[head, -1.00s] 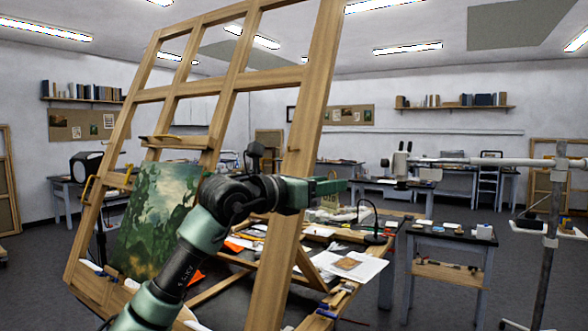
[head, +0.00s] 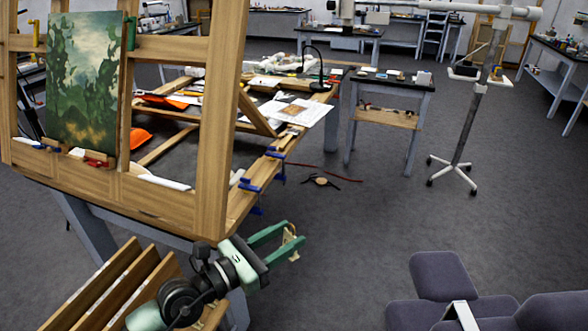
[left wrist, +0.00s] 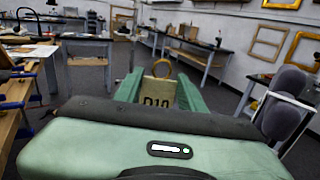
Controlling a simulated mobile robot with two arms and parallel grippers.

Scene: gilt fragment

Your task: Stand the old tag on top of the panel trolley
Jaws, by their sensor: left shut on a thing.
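The old tag (left wrist: 158,97) is a cream plate with dark characters and a brass-coloured ring at its top. It stands upright between the fingers of my left gripper (left wrist: 157,90) in the left wrist view. In the head view my left gripper (head: 277,243) is shut on the tag (head: 292,241), held in the air right of the wooden rack. This slatted wooden rack (head: 110,280), which looks like the panel trolley, is at the lower left. My left arm hides part of it, and the frame edge cuts it off. My right gripper is not in view.
A large wooden easel frame (head: 212,130) with a green painting (head: 85,75) stands behind the rack. A cluttered table (head: 340,70) and a small black-topped table (head: 392,84) are further back. Purple chairs (head: 450,280) stand at the lower right. Grey floor between is mostly open.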

